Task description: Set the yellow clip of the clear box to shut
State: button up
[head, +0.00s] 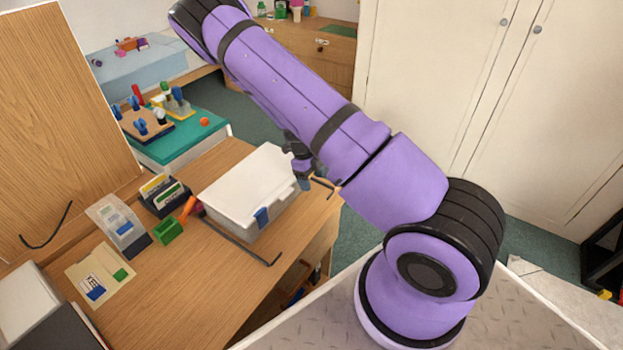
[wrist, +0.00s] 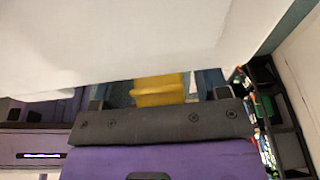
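The clear box (head: 240,201) stands on the wooden desk under a white lid (head: 250,172). My gripper (head: 301,163) is at the box's right far side. Its two dark fingertips stand wide apart, on either side of the yellow clip and apart from it. I cannot tell whether the clip is latched.
Dark bent rods (head: 243,250) lie by the box at the desk's front edge. A teal-topped table (head: 185,138) is behind. Cream cabinets (head: 440,80) are at right.

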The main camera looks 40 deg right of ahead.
jog(key=v, duration=1.1)
jog(key=shift+f, duration=0.1)
